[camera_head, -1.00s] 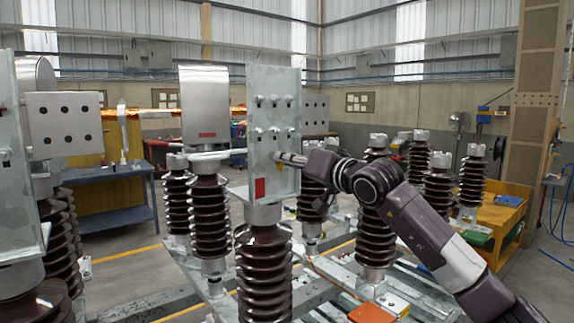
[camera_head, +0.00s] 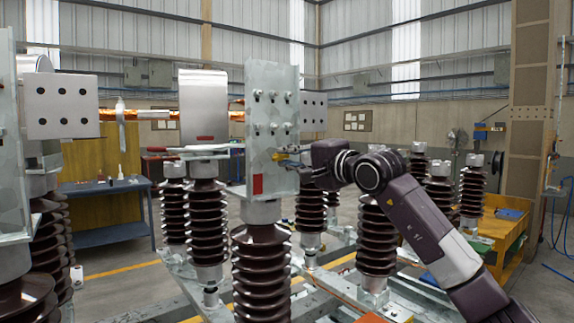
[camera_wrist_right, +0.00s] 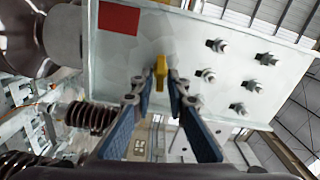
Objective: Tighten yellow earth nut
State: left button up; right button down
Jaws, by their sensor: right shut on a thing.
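The yellow earth nut (camera_wrist_right: 161,72) stands out from the lower part of a galvanised plate in the right wrist view. The plate (camera_head: 262,105) stands upright on a brown ribbed insulator in the head view and carries a red square (camera_head: 258,184) low on its face. My right gripper (camera_wrist_right: 156,84) is shut on the nut, one blue-padded finger on each side. In the head view the right gripper (camera_head: 281,155) reaches the plate's right edge from the right; the nut is too small to make out clearly there. My left gripper is not in view.
Several steel bolts (camera_wrist_right: 205,75) stick out of the plate beside the nut. More brown insulators (camera_head: 376,235) stand on the metal frame around my right arm. A blue workbench (camera_head: 110,236) is at the left and a yellow one (camera_head: 505,230) at the right.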

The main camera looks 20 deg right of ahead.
jog(key=shift+a+f+m+b, duration=0.25)
jog(key=shift+m+b, duration=0.95)
jog(key=shift+m, duration=1.8)
jog(key=shift+f+m+b, duration=0.3)
jog(key=shift+m+b, duration=0.9)
jog(key=shift+m, duration=1.8)
jog(key=shift+a+f+m+b, duration=0.25)
jog(key=shift+m+b, duration=0.95)
jog(key=shift+m, duration=1.8)
jog(key=shift+f, duration=0.15)
jog(key=c, duration=2)
grip_release()
jog(key=shift+s+d, duration=0.1)
jog(key=shift+o, duration=0.6)
jog(key=shift+s+r, duration=0.1)
jog(key=shift+r, duration=0.15)
jog(key=v, duration=1.2)
